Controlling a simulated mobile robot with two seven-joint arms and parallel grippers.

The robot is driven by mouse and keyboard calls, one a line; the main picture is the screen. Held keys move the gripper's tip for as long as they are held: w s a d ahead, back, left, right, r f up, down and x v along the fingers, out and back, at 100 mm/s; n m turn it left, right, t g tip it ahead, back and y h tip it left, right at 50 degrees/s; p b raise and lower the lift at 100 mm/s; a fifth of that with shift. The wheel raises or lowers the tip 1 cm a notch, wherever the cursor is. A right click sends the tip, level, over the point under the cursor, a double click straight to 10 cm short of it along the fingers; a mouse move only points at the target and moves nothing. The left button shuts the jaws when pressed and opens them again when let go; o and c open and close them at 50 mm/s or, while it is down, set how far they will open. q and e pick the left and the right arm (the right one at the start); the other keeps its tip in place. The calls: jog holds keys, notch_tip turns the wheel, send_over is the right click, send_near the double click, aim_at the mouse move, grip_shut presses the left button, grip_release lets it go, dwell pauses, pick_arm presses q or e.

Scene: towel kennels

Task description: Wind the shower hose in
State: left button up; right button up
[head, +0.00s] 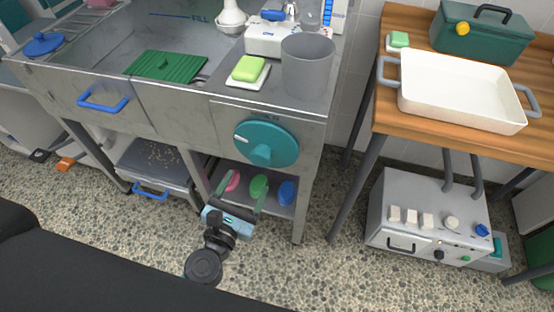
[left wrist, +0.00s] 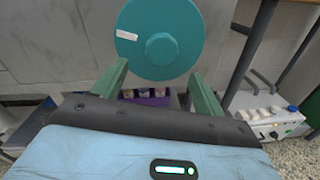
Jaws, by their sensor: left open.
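A round teal wheel (head: 266,143) with a raised centre knob and a white mark on its left side is on the front panel of the steel washing bench. It also shows in the left wrist view (left wrist: 160,38), ahead of and above my fingers. My left gripper (head: 243,190) is open and empty, below the wheel and apart from it, in front of the lower shelf. A white piece resembling a shower head (head: 232,21) stands at the bench's back; I cannot make out a hose. My right gripper is not in view.
A grey cup (head: 307,65) and green soap (head: 248,68) stand above the wheel. A wooden table (head: 392,117) and a grey control box (head: 425,215) are to the right.

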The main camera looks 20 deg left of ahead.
aim_at(259, 162)
pick_arm(q)
jog(key=shift+n, duration=0.5)
jog(key=w, duration=0.5)
jog(key=w+d+p, duration=0.1)
jog(key=w, duration=0.2)
jog(key=shift+w+d, duration=0.1)
jog(key=shift+w, duration=0.25)
jog(key=c, duration=1.4)
